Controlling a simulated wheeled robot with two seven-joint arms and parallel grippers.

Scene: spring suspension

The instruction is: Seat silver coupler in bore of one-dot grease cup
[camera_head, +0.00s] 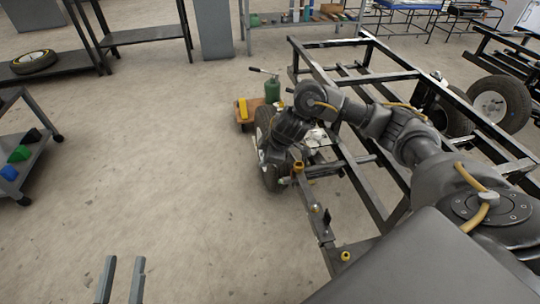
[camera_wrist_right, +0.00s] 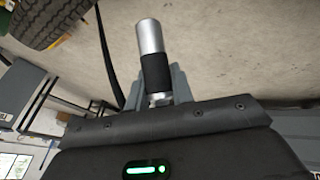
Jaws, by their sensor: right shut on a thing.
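The silver coupler (camera_wrist_right: 150,38) shows in the right wrist view as a bright metal cylinder with a black band around its lower part. My right gripper (camera_wrist_right: 157,88) is shut on it around the black part, and the silver end sticks out beyond the fingers. In the head view my right arm reaches over the black frame toward the wheel, and its fingers and the coupler are not clear there. Small yellow fittings (camera_head: 346,256) sit along the near frame bar. I cannot tell which of them, if any, is the one-dot grease cup. My left gripper (camera_head: 120,280) is open and empty at the bottom left.
The black frame (camera_head: 362,190) with wheels (camera_head: 500,104) fills the right side. A green bottle (camera_head: 272,88) stands by an orange-brown box (camera_head: 246,122) beyond the wheel. A grey cart (camera_head: 38,155) with coloured blocks is at the left. The floor between is clear.

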